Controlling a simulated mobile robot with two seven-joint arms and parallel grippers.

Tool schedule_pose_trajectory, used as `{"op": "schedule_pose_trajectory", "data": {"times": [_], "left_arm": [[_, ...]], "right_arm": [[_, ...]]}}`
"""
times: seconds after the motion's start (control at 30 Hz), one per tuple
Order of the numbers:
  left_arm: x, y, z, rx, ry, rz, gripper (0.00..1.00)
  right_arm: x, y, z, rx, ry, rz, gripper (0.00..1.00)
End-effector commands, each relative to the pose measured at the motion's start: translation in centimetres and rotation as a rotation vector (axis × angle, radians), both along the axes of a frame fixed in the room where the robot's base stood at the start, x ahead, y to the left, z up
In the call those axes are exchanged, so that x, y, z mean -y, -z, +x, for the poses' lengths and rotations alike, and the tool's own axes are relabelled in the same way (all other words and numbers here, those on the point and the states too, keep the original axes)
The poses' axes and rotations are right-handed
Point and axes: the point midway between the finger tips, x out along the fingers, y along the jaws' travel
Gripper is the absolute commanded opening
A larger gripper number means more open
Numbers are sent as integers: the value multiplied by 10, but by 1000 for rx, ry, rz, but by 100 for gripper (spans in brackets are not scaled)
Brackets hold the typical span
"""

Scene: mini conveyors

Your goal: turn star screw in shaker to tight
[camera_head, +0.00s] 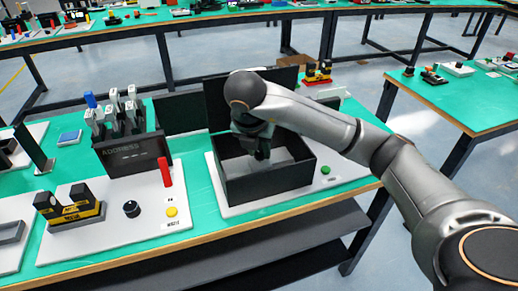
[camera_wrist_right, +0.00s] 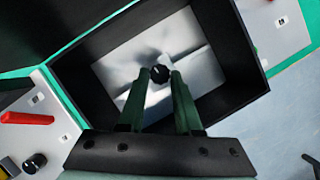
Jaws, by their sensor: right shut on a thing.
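The shaker is an open black box (camera_head: 265,190) on a white base plate, with a pale floor inside. It also shows in the right wrist view (camera_wrist_right: 232,98). The star screw (camera_wrist_right: 159,75) is a small dark knob at the middle of the pale floor. My right gripper (camera_head: 260,155) reaches down into the box from above. In the right wrist view its two green fingers (camera_wrist_right: 160,82) are shut on the star screw, one on each side. In the head view the screw is hidden by the gripper and the box wall. My left gripper is in neither view.
A raised black lid (camera_head: 222,102) stands behind the box. A green button (camera_head: 325,170) is at the box's right front. To the left are a red lever (camera_head: 165,172), a black knob (camera_head: 131,209), a yellow button (camera_head: 171,212) and a black address panel (camera_head: 130,154).

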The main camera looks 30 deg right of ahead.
Motion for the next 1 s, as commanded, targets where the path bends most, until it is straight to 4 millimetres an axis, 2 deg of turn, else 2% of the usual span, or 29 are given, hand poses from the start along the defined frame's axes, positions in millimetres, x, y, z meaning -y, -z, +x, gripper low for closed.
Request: {"op": "schedule_pose_trajectory", "data": {"times": [0.3,0.33,0.57,0.83,1.0], "left_arm": [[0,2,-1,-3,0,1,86],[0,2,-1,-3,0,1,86],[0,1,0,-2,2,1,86],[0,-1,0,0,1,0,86],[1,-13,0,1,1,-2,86]], "right_arm": [[0,0,0,0,-1,1,0],[0,0,0,0,-1,1,36],[0,0,0,0,-1,1,62],[0,-1,0,0,-1,0,63],[-4,-20,-3,4,-2,-1,63]]}}
